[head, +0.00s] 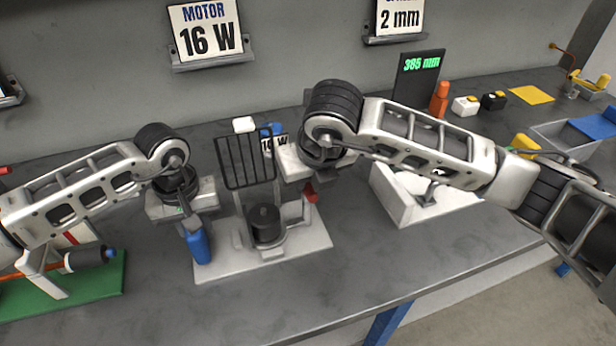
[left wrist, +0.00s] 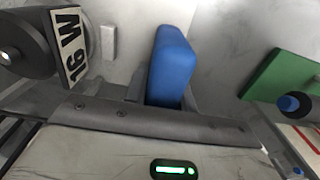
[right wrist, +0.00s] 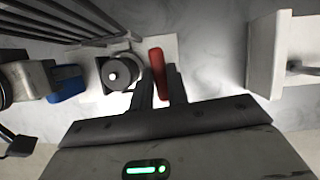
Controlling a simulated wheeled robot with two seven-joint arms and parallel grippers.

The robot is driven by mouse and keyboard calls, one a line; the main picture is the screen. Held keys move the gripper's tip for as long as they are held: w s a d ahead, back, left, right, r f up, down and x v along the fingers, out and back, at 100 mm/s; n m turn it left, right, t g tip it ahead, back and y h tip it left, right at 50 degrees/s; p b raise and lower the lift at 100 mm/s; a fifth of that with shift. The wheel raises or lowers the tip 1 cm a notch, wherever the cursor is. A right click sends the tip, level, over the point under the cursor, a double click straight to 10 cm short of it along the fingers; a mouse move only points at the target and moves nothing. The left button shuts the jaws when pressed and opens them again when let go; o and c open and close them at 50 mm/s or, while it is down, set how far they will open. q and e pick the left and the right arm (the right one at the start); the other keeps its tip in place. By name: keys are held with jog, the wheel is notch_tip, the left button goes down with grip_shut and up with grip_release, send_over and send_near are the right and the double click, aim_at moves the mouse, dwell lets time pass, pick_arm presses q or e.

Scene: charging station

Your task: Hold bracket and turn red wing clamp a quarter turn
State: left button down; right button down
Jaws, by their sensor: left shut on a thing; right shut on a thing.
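The bracket stands on a pale base plate (head: 300,247) and carries a dark cylindrical motor (head: 265,222). Its blue handle (head: 199,246) is at the plate's left side. My left gripper (head: 190,228) is shut on this blue handle, which also shows between the fingers in the left wrist view (left wrist: 172,65). The red wing clamp (head: 310,192) is at the plate's right side. My right gripper (head: 307,184) is shut on it; the right wrist view shows the red wing (right wrist: 157,72) upright between the dark fingers. The right hand partly hides the clamp in the head view.
A dark grid guard (head: 245,162) stands behind the motor. A white open box (head: 405,205) is to the right of the plate. A green board (head: 95,290) with a tool lies at the left. The table front is clear.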

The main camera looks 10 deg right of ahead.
dwell(0.3)
jog(key=c, duration=1.4)
grip_release()
jog(key=shift+o, duration=0.2)
jog(key=v, duration=1.2)
pick_arm(q)
jog(key=c, duration=1.1)
grip_release()
